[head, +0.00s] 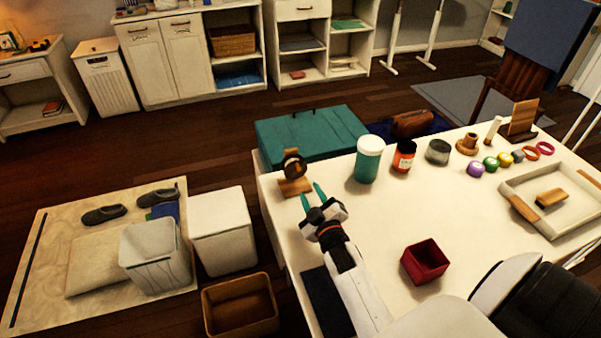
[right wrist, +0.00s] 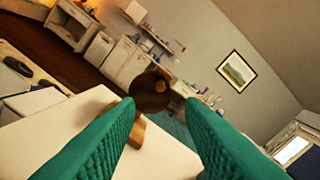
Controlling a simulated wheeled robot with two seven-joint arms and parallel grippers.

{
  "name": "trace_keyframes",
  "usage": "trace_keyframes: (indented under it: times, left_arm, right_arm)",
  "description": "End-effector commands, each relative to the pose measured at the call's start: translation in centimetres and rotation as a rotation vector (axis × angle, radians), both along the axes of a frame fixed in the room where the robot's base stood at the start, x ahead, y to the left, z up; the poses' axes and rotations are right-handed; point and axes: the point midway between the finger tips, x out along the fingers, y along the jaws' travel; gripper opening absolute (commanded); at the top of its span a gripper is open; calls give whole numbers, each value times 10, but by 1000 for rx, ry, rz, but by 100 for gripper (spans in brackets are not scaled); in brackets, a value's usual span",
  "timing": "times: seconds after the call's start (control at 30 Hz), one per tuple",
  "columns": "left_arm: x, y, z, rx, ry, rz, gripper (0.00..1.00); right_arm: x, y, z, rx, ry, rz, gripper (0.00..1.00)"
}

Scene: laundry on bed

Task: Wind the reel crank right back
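The reel (head: 293,166) is a dark round drum on a light wooden stand (head: 295,187) at the table's left far corner. In the right wrist view the drum (right wrist: 146,97) faces me, with a small orange-brown knob (right wrist: 158,86) on its face. My right gripper (head: 311,191) is open, its two teal fingers apart and pointing at the reel. In the right wrist view the drum shows between the fingertips (right wrist: 160,103), seemingly just beyond them; I cannot tell whether they touch it. Nothing is held. My left gripper is not in view.
On the white table (head: 400,215), a teal jar (head: 367,160), an orange-labelled jar (head: 404,157) and a grey jar (head: 438,151) stand right of the reel. A red box (head: 425,262) is nearer. A tray (head: 520,203) lies at right. The table's left edge is close to the reel.

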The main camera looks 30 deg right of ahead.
Motion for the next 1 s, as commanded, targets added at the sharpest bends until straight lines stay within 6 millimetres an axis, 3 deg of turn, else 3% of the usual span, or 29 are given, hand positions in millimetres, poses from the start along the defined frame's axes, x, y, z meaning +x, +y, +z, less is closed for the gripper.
trace_keyframes:
  times: [0.2, 0.4, 0.6, 0.87, 1.0]
  left_arm:
    - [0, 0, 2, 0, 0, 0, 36]
    - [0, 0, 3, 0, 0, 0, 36]
    - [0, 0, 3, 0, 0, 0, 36]
    - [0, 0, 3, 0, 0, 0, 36]
    - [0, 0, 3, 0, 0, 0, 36]
  right_arm:
    - [46, -12, 2, 2, -3, -1, 35]
    - [77, -19, 1, 3, -3, -1, 35]
    - [91, -23, 1, 4, -2, -1, 35]
    - [92, -23, 0, 4, -2, -1, 35]
    - [92, -23, 0, 4, -1, -1, 17]
